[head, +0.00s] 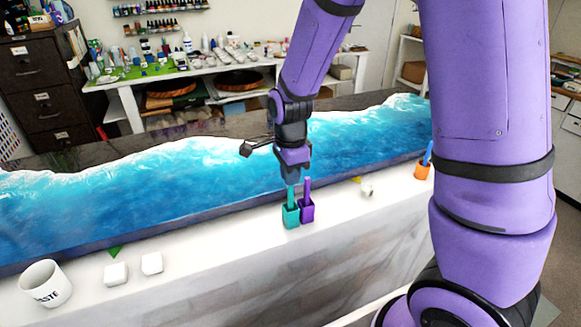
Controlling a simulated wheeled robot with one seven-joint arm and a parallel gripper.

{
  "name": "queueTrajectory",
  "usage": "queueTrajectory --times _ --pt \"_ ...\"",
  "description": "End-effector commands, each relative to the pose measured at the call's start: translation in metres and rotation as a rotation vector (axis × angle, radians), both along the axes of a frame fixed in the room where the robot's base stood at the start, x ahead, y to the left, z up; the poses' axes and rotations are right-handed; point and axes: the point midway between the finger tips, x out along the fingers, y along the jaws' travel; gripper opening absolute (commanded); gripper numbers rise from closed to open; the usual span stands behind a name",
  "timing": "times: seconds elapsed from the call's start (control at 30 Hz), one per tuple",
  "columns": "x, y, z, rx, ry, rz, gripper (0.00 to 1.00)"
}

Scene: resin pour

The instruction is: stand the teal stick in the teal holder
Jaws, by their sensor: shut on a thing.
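My gripper (292,178) points down in the head view and is shut on the teal stick (291,194). The stick is upright, and its lower end meets the mouth of the teal holder (291,216), a small square cup on the white ledge. It looks to be inside the holder, but I cannot tell how deep. The upper part of the stick is hidden by my gripper. The purple holder (307,210), with an upright purple stick (307,186), stands close beside the teal holder on its right.
An orange holder (422,172) with a blue stick (428,152) stands farther right. A white cup (44,284) and two white blocks (115,274) (152,263) sit at the left. A small white piece (367,191) lies right of the holders. The blue resin slab (200,185) runs behind.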

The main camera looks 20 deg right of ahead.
Motion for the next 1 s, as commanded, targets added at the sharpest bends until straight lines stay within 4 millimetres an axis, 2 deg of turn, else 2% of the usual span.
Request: queueTrajectory --times 0.5,0.97,1.0 --pt "0.0 0.0 -0.032 0.0 0.001 0.0 0.0" --pt "0.0 0.0 -0.037 0.0 0.0 0.0 0.0" --pt "0.0 0.0 -0.037 0.0 0.0 0.0 0.14"
